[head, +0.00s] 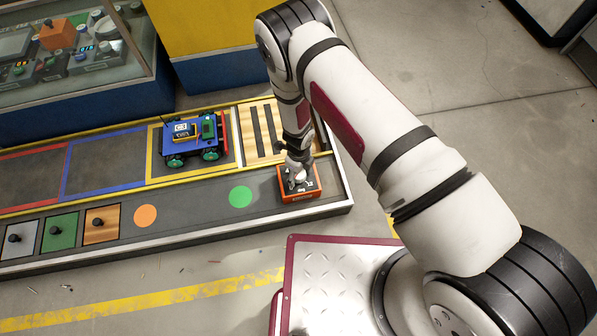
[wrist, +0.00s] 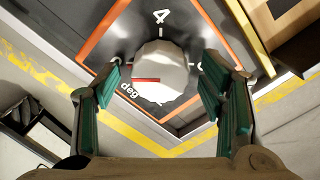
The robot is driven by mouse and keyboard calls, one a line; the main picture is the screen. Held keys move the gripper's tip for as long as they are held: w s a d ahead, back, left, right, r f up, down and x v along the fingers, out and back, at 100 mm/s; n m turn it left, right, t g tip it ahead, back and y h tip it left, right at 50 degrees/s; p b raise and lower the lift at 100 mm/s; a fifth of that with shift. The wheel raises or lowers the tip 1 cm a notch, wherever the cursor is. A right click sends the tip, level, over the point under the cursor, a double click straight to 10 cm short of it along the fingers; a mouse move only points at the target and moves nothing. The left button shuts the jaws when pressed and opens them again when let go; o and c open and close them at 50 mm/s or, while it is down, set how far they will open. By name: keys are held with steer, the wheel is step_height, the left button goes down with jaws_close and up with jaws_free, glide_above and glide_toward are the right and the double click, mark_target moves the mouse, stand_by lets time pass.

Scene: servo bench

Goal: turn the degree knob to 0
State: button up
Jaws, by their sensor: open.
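The degree knob (wrist: 163,72) is a pale round knob with a red pointer line, on a dark panel with an orange border. In the wrist view a "4" shows above it and "deg" at its lower left; the red line points left. The panel is the top of a small orange box (head: 299,197) at the bench's right end. My gripper (wrist: 160,79) is open, with one green-padded finger on each side of the knob. I cannot tell whether either finger touches it. In the head view my gripper (head: 297,172) is over the box and hides most of the knob.
A blue wheeled car (head: 188,138) stands in the yellow-framed square, left of a slatted wooden panel (head: 262,128). A green disc (head: 240,196) and an orange disc (head: 145,215) mark the bench's front strip. Small knobbed plates (head: 60,231) lie further left. A glass cabinet (head: 80,60) stands behind.

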step_height(320, 180, up, 12)
stand_by(0.4)
steer(key=shift+f, duration=0.1)
stand_by(0.3)
